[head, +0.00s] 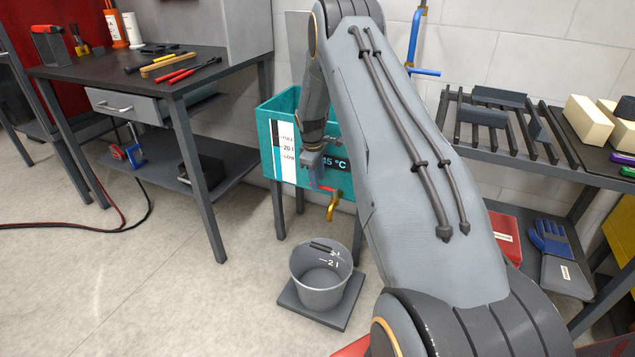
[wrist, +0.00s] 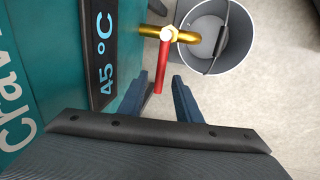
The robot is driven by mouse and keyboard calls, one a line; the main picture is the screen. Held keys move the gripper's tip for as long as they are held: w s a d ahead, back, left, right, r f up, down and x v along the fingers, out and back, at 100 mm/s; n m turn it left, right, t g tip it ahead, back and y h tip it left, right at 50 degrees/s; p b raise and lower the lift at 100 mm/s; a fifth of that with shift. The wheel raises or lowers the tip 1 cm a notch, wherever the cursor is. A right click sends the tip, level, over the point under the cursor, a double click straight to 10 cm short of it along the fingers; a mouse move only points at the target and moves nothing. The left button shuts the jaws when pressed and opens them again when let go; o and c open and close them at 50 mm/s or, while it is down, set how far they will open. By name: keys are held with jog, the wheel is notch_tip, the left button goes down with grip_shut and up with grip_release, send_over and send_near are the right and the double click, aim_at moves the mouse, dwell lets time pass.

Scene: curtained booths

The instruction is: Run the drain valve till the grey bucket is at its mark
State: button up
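The grey bucket (head: 318,284) stands upright on a dark square plate (head: 346,314) below the tap. A "2 l" line shows on its inner wall, with another mark near a black bar at the rim. Its grey floor shows; I make out no clear water surface. The brass tap (head: 333,207) on the teal tank (head: 267,135) has a red lever (wrist: 161,66). No stream shows below the spout. My gripper (wrist: 160,84) is open, with the lever's end between its fingers and a gap visible on the right. In the head view my gripper (head: 315,178) is partly hidden.
The tank has a level strip (head: 288,150) and a display (wrist: 101,50) reading 45 °C. A workbench (head: 130,67) with tools stands left. A slatted rack (head: 508,125) stands right, with a red box and blue gloves below. Floor left of the bucket is clear.

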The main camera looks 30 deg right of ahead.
jog(key=shift+w+d+f, duration=0.15)
jog(key=shift+f, duration=0.6)
grip_shut()
